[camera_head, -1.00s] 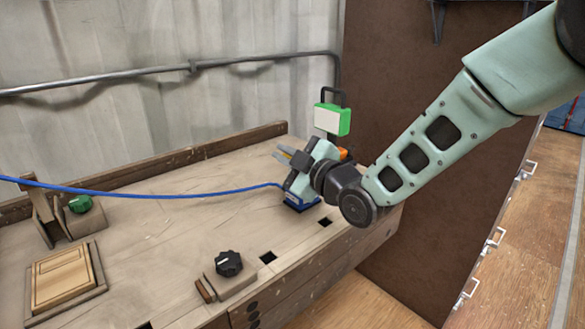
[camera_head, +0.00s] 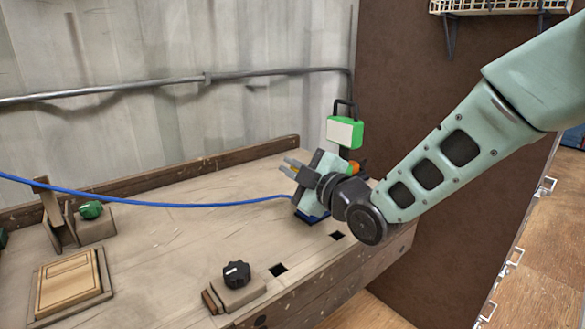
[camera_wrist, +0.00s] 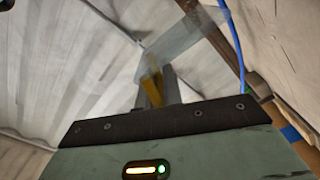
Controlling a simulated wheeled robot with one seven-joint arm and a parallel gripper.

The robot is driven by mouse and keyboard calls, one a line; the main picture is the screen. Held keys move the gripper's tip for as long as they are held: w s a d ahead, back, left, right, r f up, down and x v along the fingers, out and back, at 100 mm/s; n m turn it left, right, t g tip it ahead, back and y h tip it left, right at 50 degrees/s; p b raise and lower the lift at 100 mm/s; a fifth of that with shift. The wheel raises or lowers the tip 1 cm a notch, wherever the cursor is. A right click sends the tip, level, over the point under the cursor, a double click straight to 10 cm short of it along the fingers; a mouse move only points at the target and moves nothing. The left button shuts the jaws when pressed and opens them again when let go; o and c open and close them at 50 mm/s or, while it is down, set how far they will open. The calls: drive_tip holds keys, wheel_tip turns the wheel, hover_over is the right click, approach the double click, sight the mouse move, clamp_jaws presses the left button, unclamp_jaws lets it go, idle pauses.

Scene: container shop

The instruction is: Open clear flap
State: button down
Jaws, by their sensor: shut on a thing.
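The clear flap (camera_wrist: 185,42) shows in the wrist view as a see-through panel just beyond my fingertips. A yellow piece (camera_wrist: 153,90) lies between the two grey fingers at the panel's near edge and looks like its tab. My gripper (camera_wrist: 156,86) is shut on this yellow tab. In the head view my gripper (camera_head: 290,167) is over the far right part of the bench, fingers pointing left. The flap cannot be made out there. My wrist hides part of what stands below and behind it.
A blue cable (camera_head: 160,204) runs across the bench (camera_head: 190,240) to a blue base (camera_head: 308,215) under my wrist. A green-and-white box (camera_head: 345,132) stands behind. A black knob (camera_head: 236,274), green knob (camera_head: 91,210) and wooden panel (camera_head: 67,283) are nearer or left. The middle bench is clear.

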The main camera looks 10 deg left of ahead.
drive_tip(key=shift+d+f, duration=0.1)
drive_tip(key=shift+f, duration=0.5)
drive_tip(key=c, duration=1.6)
unclamp_jaws()
drive_tip(key=shift+w, duration=0.1)
drive_tip(key=shift+o, duration=0.2)
drive_tip(key=shift+r, duration=0.3)
drive_tip(key=v, duration=1.7)
drive_tip(key=shift+d+r, duration=0.1)
drive_tip(key=shift+d, duration=0.05)
